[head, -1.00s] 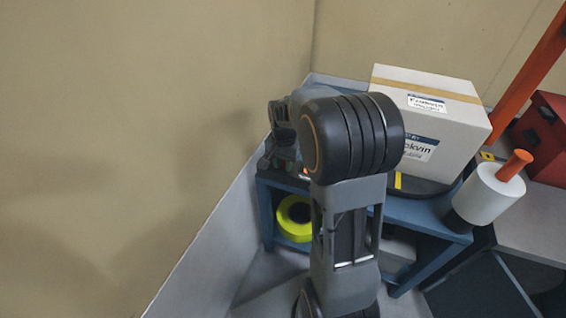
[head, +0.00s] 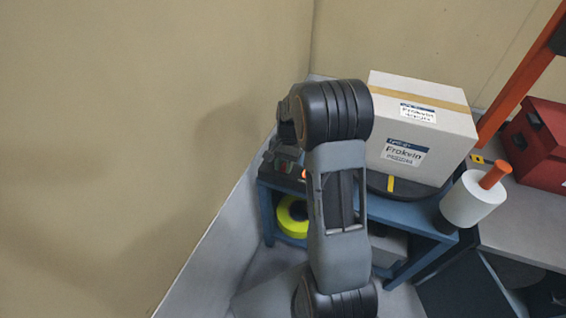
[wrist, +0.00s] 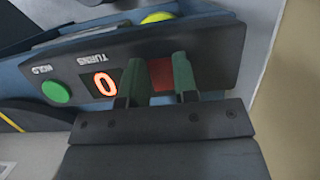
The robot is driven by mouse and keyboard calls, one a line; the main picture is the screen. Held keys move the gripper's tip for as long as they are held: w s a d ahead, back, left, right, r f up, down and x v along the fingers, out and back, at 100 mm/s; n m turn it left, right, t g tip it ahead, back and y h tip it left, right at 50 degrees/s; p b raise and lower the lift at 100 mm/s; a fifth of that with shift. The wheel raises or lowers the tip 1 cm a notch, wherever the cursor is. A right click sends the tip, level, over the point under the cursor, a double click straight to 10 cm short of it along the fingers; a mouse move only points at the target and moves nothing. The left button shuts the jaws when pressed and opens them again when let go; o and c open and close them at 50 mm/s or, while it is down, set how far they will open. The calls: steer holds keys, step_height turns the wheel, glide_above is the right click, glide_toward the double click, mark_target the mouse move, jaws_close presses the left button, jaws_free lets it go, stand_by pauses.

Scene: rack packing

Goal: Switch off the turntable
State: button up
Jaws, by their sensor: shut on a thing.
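The turntable (head: 376,185) is a dark disc with a yellow mark on a blue stand, under a white carton (head: 420,125). The switch's position is unclear. In the head view my arm hides most of the gripper and panel.
A white roll with an orange handle (head: 470,200) stands at the stand's right corner. A yellow-green roll (head: 290,218) is on the shelf below. A red case (head: 545,140) and an orange post (head: 525,75) are on the right. A bare wall is close on the left.

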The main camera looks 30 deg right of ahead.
steer(key=o, duration=0.9)
steer(key=p+v, duration=0.3)
steer(key=v, duration=1)
steer(key=shift+r, duration=0.4)
steer(key=shift+w, duration=0.1)
